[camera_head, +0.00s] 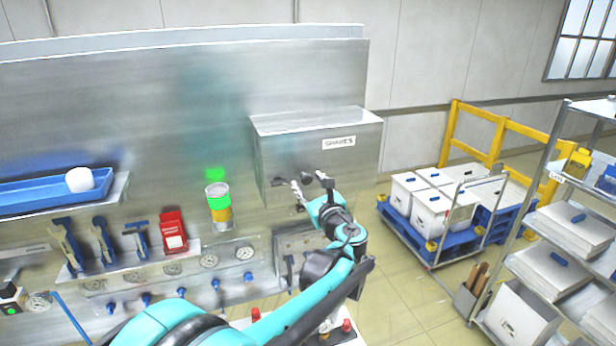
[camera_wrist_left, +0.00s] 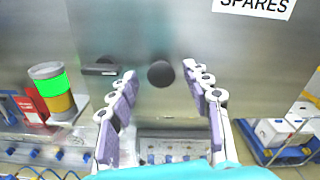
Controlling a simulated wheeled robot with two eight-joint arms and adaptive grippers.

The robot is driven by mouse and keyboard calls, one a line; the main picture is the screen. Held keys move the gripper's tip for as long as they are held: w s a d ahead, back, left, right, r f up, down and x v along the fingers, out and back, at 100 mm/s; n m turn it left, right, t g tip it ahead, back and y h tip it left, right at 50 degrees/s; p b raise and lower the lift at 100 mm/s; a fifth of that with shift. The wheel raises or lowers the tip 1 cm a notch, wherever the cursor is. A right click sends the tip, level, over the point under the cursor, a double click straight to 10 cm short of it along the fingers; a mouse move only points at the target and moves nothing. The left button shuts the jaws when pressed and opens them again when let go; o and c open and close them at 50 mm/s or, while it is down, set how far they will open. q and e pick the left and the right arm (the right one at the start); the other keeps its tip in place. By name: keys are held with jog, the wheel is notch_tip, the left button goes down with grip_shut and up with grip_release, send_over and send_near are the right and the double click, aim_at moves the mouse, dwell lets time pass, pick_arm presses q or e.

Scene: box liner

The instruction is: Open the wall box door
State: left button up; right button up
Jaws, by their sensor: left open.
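The wall box (camera_head: 345,165) is a grey metal box on the metal panel, labelled SPARES, with its door shut. In the left wrist view the door (camera_wrist_left: 240,60) fills the upper middle. It carries a dark round knob (camera_wrist_left: 160,74) and a dark flat fitting (camera_wrist_left: 102,70) to the knob's left. My left gripper (camera_head: 309,183) is in front of the lower part of the door. Its fingers are spread apart, and in the left wrist view the knob appears between the fingertips. I cannot tell the remaining distance to the door. My right gripper is out of view.
A green-and-yellow signal lamp (camera_head: 219,204) stands left of the box. Right are a blue cart (camera_head: 440,246) with white bins and a shelf rack (camera_head: 535,215). Open floor lies between box and cart.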

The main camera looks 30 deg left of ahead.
pick_arm(q)
jog(key=shift+w+a, duration=0.35)
jog(key=shift+w, duration=0.2)
jog(key=shift+w+a, duration=0.25)
jog(key=shift+a, duration=0.1)
jog(key=shift+s+a, duration=0.1)
jog(key=shift+s, duration=0.1)
jog(key=shift+w, duration=0.1)
grip_shut()
